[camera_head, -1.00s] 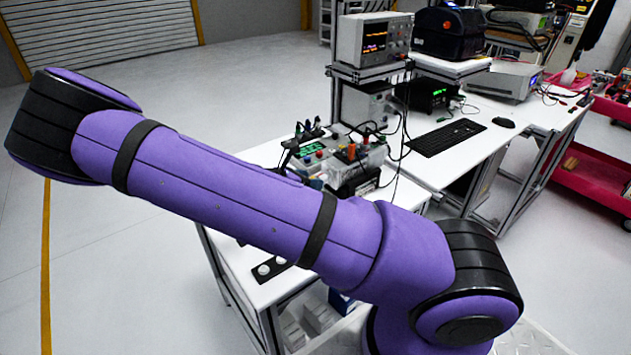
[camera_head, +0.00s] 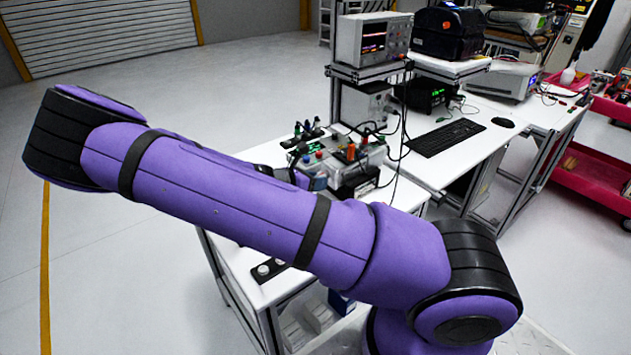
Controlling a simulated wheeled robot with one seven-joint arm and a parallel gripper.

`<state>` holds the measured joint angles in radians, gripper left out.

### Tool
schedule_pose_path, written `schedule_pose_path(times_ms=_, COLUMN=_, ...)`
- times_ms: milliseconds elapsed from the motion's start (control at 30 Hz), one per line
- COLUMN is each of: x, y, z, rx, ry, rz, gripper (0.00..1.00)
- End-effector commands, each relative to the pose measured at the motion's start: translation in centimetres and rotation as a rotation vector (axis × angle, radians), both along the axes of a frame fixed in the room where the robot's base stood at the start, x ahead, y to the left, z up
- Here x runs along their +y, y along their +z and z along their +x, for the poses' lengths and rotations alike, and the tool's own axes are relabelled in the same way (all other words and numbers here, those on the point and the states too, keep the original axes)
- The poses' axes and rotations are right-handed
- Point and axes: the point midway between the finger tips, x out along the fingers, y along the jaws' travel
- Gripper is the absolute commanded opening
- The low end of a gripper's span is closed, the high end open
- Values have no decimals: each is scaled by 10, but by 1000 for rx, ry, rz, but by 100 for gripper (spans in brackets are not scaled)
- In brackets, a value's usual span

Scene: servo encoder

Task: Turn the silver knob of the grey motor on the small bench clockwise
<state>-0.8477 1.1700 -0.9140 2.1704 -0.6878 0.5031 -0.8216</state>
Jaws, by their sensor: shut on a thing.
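The small bench (camera_head: 225,262) stands behind my purple arm, with its white top partly covered by the arm. I cannot make out the grey motor or its silver knob; my arm hides much of the bench top. My gripper does not show in the head view, so its place relative to the knob cannot be seen.
A grey box (camera_head: 372,157) with coloured plugs and a dark unit stands at the bench's far end. A larger workbench with a keyboard (camera_head: 446,137) and instruments stands behind. Open floor is at left.

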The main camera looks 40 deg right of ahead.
Motion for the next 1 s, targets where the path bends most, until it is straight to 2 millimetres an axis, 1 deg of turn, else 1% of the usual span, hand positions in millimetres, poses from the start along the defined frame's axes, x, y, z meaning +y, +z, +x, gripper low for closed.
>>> schedule_pose_path(times_ms=167, x=1, y=0, z=0, rx=-41, ry=2, rz=1, gripper=12)
schedule_pose_path(times_ms=367, x=1, y=0, z=-1, rx=-153, ry=2, rz=4, gripper=12)
schedule_pose_path(times_ms=1000, x=0, y=-1, z=-3, rx=-747, ry=5, rz=23, gripper=12)
